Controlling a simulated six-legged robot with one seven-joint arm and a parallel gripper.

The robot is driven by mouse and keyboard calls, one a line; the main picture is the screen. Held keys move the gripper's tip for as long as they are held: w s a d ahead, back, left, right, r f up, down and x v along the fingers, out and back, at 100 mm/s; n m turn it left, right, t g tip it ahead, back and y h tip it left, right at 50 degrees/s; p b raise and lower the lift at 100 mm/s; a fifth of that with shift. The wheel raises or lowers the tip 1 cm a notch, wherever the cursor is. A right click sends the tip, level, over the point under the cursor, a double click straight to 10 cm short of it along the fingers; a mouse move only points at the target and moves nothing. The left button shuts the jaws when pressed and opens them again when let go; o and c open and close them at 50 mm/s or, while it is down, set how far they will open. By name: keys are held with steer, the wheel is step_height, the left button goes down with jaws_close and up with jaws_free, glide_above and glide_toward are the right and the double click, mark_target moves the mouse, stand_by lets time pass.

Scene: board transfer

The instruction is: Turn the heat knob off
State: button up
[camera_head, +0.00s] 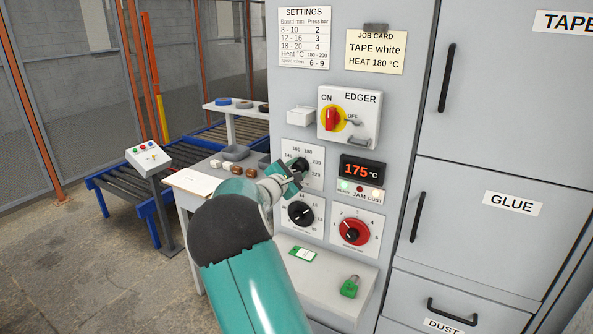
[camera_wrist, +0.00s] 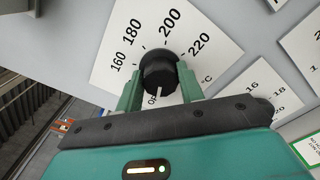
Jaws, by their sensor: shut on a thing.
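The heat knob (camera_wrist: 157,72) is black and round, on a white dial plate (camera_wrist: 115,42) marked 160 to 220 in the wrist view. My gripper (camera_wrist: 159,86) is shut on it, one green finger on each side. The knob's white pointer line points down at the partly hidden OFF mark (camera_wrist: 151,100). In the camera_head view my gripper (camera_head: 289,177) covers much of the knob. The red display (camera_head: 361,171) to its right reads 175 °C.
Below are a black dial (camera_head: 301,214) and a red dial (camera_head: 352,231). Above is the EDGER switch (camera_head: 333,118), its red handle on the ON side. A table with small blocks (camera_head: 230,166) stands left.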

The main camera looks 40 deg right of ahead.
steer(key=o, duration=1)
steer(key=v, duration=1.3)
steer(key=shift+s+a+r, duration=0.1)
steer(key=shift+a, duration=0.3)
